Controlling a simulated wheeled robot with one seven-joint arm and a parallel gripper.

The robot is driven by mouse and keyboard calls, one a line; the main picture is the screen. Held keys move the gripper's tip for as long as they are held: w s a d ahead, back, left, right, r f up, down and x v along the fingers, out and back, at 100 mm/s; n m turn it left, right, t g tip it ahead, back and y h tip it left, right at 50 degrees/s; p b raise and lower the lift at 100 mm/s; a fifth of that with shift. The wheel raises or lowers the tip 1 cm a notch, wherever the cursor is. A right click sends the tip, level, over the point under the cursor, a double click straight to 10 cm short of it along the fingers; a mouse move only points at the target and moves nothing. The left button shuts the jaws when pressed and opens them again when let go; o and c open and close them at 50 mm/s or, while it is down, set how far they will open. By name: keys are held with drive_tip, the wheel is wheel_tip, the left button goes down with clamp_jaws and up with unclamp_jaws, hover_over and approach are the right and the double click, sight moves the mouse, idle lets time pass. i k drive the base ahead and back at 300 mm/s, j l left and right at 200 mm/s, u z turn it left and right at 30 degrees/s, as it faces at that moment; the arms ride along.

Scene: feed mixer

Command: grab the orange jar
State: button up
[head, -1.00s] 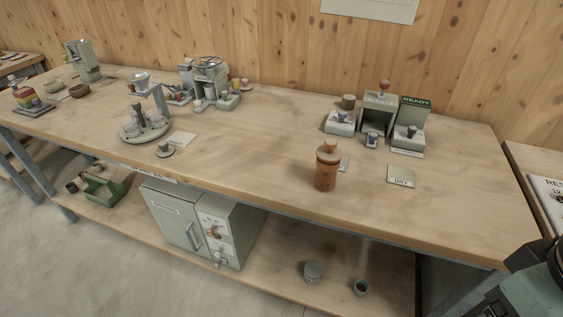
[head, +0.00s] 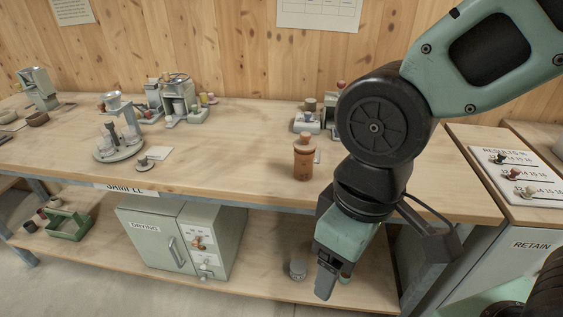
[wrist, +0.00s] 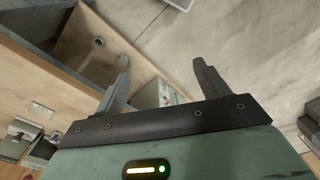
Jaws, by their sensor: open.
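The orange jar (head: 303,160) stands upright near the front edge of the wooden bench top (head: 235,165). It has a lighter, knobbed lid. My gripper (head: 326,288) hangs in front of the bench, lower than the jar and to its right, pointing down. In the wrist view my gripper (wrist: 162,80) shows two grey fingers spread apart with nothing between them. The jar is not recognisable in the wrist view.
A grey jar (head: 298,268) stands on the lower shelf close to my gripper. A drying cabinet (head: 150,238) and a green carrier (head: 68,225) are further left. My arm hides part of the devices at the back right.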

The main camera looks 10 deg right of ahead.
sight(304, 162)
drive_tip(key=i+j, duration=0.15)
drive_tip(key=j, duration=0.2)
drive_tip(key=i+j, duration=0.1)
drive_tip(key=j, duration=0.25)
drive_tip(key=i+j, duration=0.15)
drive_tip(key=j, duration=0.2)
drive_tip(key=i+j, duration=0.1)
drive_tip(key=j, duration=0.2)
drive_tip(key=i+j, duration=0.15)
drive_tip(key=j, duration=0.2)
drive_tip(key=j+z, duration=0.1)
drive_tip(key=z, duration=0.35)
drive_tip(key=j+z, duration=0.15)
drive_tip(key=z, duration=0.3)
drive_tip(key=j+z, duration=0.1)
drive_tip(key=z, duration=0.3)
drive_tip(key=j+z, duration=0.15)
drive_tip(key=z, duration=0.95)
